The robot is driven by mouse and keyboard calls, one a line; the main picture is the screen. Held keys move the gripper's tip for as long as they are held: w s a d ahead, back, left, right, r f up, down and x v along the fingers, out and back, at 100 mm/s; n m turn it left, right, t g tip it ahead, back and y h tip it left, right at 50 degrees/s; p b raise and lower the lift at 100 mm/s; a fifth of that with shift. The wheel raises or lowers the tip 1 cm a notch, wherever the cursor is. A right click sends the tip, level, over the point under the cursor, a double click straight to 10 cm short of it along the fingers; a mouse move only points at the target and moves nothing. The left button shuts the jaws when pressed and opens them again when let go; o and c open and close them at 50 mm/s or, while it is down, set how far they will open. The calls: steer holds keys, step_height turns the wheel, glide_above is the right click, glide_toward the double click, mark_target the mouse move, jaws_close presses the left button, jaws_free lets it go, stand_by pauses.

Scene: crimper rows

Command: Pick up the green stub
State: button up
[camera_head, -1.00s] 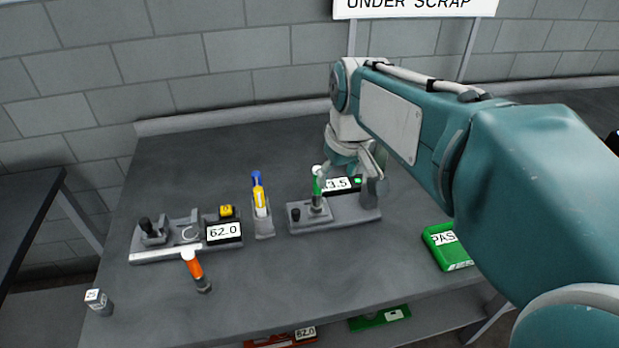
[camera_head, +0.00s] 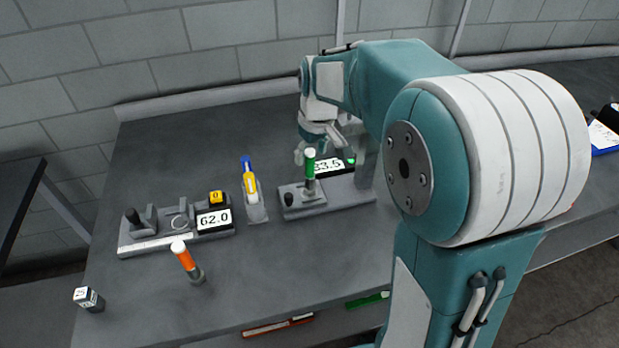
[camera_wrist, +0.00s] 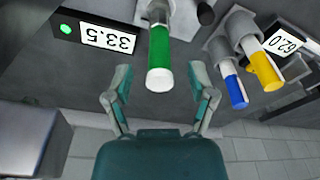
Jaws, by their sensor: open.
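The green stub (camera_head: 310,165) stands upright with a white top in a grey test fixture (camera_head: 330,203), beside the 33.5 display (camera_head: 329,165). In the wrist view the green stub (camera_wrist: 159,45) points its white end towards my palm. My gripper (camera_wrist: 160,72) is open, one finger to each side of the white end, with visible gaps on both sides. In the head view my gripper (camera_head: 322,152) is just behind and above the stub, partly hidden by it. The stub's lower end is in the fixture.
An orange stub (camera_head: 184,260) and a small labelled block (camera_head: 88,298) stand in front. The table's front middle is clear.

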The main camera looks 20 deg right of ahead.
mark_target(309, 162)
steer(key=f, duration=0.3)
steer(key=shift+w+a+f, duration=0.15)
steer(key=shift+w+f, duration=0.15)
steer(key=shift+w, duration=0.1)
steer(key=shift+c, duration=0.3)
jaws_close()
steer(key=shift+r, duration=0.1)
